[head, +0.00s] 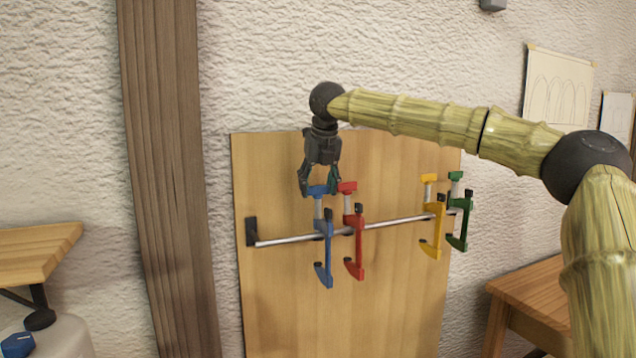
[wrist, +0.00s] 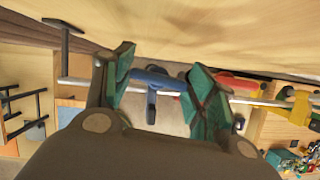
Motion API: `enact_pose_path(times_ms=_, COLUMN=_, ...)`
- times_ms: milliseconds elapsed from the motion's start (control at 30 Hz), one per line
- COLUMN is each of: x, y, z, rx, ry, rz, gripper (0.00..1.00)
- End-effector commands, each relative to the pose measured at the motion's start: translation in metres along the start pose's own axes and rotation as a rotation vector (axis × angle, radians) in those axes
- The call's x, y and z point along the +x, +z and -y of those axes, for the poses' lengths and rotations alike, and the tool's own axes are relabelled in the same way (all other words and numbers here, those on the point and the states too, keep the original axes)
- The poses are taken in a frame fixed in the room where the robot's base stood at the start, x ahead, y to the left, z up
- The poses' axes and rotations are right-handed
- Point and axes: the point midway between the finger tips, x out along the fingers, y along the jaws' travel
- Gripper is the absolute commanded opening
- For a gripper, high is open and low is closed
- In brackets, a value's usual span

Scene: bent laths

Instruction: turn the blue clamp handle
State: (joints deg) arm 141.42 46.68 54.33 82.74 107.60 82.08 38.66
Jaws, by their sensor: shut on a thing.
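The blue clamp (head: 325,250) hangs on the metal rail, left of the others. Its blue handle (head: 318,190) is at the top of the clamp. My gripper (head: 319,188) comes down from above and is shut on the blue handle, with one finger on each side. In the wrist view the blue handle (wrist: 150,76) lies between the green-padded fingers (wrist: 158,92). Where the pads touch the handle is partly hidden.
A red clamp (head: 354,245) hangs close on the right, its handle (head: 347,187) near my right finger. Yellow (head: 433,230) and green (head: 460,222) clamps hang further right. The rail (head: 390,223) is fixed to a wooden board (head: 285,300). Space above the board is clear.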

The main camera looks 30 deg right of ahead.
Motion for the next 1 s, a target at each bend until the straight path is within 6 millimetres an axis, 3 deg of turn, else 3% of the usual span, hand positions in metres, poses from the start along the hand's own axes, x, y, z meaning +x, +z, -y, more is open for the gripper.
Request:
enact_pose_path(times_ms=233, x=-0.0017, y=0.0005, z=0.0013, rx=-0.115, ry=0.053, rz=-0.001, gripper=0.33)
enact_pose_path(times_ms=600, x=0.0006, y=-0.0003, z=0.001, rx=-0.132, ry=0.059, rz=-0.001, gripper=0.33)
enact_pose_path(times_ms=633, x=0.0006, y=-0.0004, z=0.001, rx=-0.132, ry=0.059, rz=-0.001, gripper=0.62)
enact_pose_path(times_ms=667, x=0.0006, y=-0.0004, z=0.001, rx=-0.132, ry=0.059, rz=-0.001, gripper=0.66)
enact_pose_path(times_ms=1000, x=-0.0012, y=0.0001, z=0.0009, rx=-0.131, ry=0.059, rz=0.0, gripper=0.66)
